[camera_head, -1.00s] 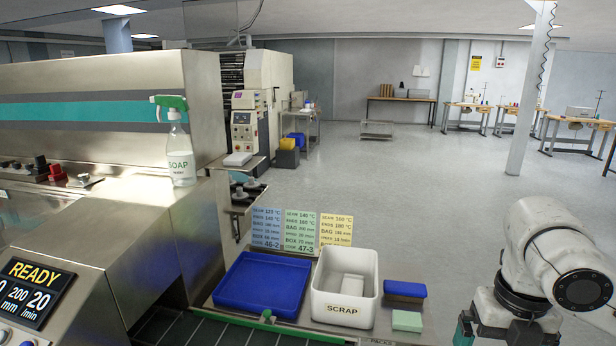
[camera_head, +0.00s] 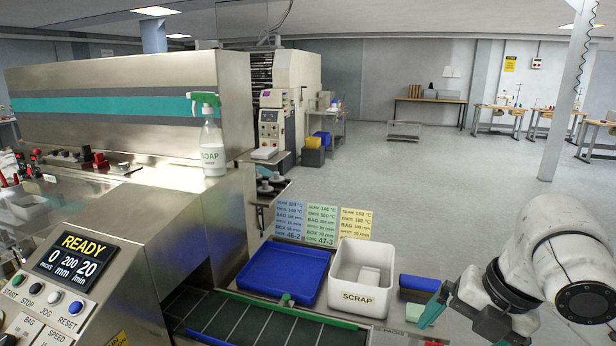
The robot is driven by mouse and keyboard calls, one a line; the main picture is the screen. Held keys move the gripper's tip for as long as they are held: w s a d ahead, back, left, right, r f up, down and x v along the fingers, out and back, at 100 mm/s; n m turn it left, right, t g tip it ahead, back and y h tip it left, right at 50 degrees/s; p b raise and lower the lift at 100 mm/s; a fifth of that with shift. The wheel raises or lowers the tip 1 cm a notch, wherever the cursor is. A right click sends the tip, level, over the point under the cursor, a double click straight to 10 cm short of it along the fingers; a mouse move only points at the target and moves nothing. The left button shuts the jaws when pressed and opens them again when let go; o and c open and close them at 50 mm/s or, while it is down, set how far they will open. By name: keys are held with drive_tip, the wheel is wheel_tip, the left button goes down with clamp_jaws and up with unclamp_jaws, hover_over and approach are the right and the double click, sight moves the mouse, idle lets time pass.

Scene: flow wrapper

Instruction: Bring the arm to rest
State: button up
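My arm comes in at the lower right of the head view, white with dark joints. My gripper (camera_head: 435,309) shows a teal finger pointing down-left, beside the light green block (camera_head: 413,312) and partly overlapping it in the picture. I cannot tell whether they touch.
The white SCRAP bin (camera_head: 350,299) holds a pale item. The READY panel (camera_head: 72,262) is lower left. Open floor (camera_head: 430,190) lies beyond.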

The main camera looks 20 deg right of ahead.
drive_tip(key=w+a+f+m+t+y, duration=0.1)
drive_tip(key=w+a+m+t+y, duration=0.2)
drive_tip(key=w+a+m, duration=0.45)
drive_tip(key=s+a+f+m, duration=0.3)
drive_tip(key=f+m, duration=0.2)
drive_tip(key=f, duration=0.1)
drive_tip(key=s+a+f+m, duration=0.2)
drive_tip(key=s+f+m, duration=0.1)
drive_tip(key=f+m, duration=0.15)
drive_tip(key=s+d+f+m+g+h, duration=0.2)
drive_tip(key=s+d+f+m, duration=0.1)
drive_tip(key=s+f, duration=0.6)
drive_tip(key=s+d+f+m+g+h, duration=0.3)
drive_tip(key=s+f+m, duration=0.3)
drive_tip(key=s+f, duration=0.3)
drive_tip(key=s+d, duration=0.1)
drive_tip(key=s, duration=0.3)
drive_tip(key=shift+s+d+m, duration=0.15)
drive_tip(key=shift+d+m, duration=0.15)
